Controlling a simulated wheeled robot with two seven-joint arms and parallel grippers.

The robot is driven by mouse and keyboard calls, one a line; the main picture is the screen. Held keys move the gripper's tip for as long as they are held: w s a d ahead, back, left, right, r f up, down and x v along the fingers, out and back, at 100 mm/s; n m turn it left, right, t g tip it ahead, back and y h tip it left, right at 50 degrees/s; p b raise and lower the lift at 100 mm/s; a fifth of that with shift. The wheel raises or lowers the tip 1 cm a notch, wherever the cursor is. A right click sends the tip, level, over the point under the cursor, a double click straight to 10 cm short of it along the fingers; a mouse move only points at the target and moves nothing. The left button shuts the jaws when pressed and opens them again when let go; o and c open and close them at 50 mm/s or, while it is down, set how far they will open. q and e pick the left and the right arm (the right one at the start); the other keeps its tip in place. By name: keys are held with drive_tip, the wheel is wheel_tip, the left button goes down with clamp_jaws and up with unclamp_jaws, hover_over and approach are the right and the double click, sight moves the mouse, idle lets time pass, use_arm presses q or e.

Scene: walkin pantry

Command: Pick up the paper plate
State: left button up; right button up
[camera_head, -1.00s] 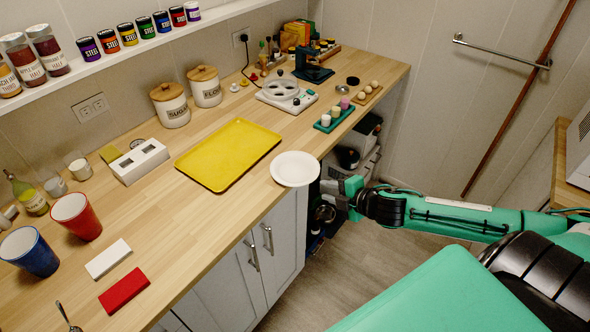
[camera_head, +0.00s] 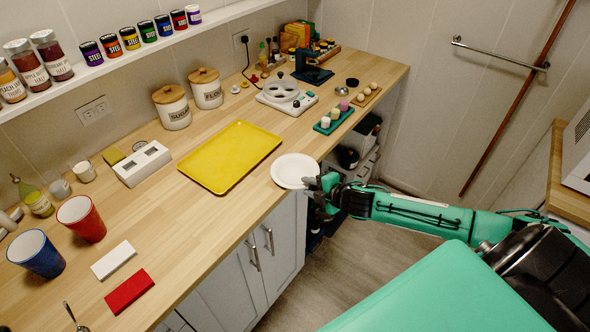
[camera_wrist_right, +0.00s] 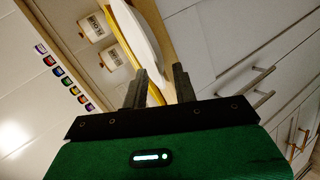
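The white round paper plate (camera_head: 294,170) lies on the wooden counter at its front edge, beside the yellow tray. In the right wrist view the plate (camera_wrist_right: 138,35) appears edge-on, above the fingers. My right gripper (camera_head: 318,184) is at the plate's right rim, by the counter edge. In the right wrist view its two fingers (camera_wrist_right: 160,70) are spread apart, with the plate's near rim reaching toward the gap between them. I cannot tell whether either finger touches the plate. My left gripper is not in view.
The yellow tray (camera_head: 230,156) lies left of the plate. A green tray with small cups (camera_head: 334,118) and a white appliance (camera_head: 285,97) stand behind it. Cabinet doors (camera_head: 265,255) drop below the counter edge. The counter left of the plate, in front of the tray, is clear.

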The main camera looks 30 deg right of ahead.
drive_tip(key=shift+w+a+f, duration=0.1)
drive_tip(key=shift+w+f, duration=0.1)
drive_tip(key=shift+w, duration=0.1)
clamp_jaws()
drive_tip(key=shift+r, duration=0.1)
